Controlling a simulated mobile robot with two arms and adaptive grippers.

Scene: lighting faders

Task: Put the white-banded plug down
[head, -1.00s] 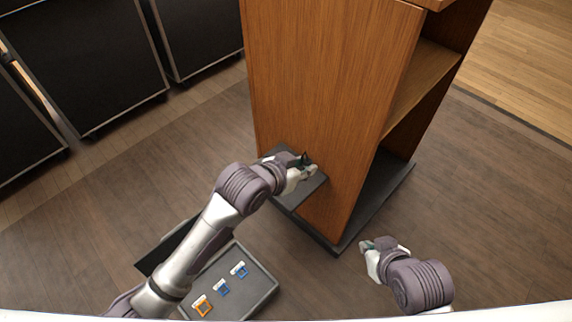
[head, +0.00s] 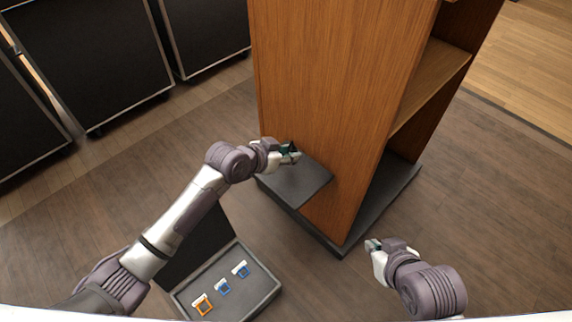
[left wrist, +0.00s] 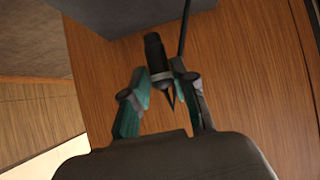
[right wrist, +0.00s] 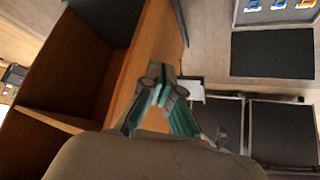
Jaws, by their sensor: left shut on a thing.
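The plug (left wrist: 154,52) is black with a pale band near my fingers. It is held between the fingertips of my left gripper (left wrist: 160,85), and a thin dark cable (left wrist: 184,25) shows beside it. In the head view my left gripper (head: 291,155) is shut on the plug near the wooden cabinet side, by the back edge of a small dark shelf (head: 300,185). The plug is mostly hidden there. I cannot tell whether it touches the shelf. My right gripper (head: 374,248) is away to the right, empty; its fingertips (right wrist: 163,92) look closed together.
The tall wooden cabinet (head: 320,90) stands on a dark base beside the shelf. An open grey case (head: 262,292) with one orange and two blue tagged pieces lies on the floor at lower left. Black cases (head: 90,60) stand at the back left. Floor between is clear.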

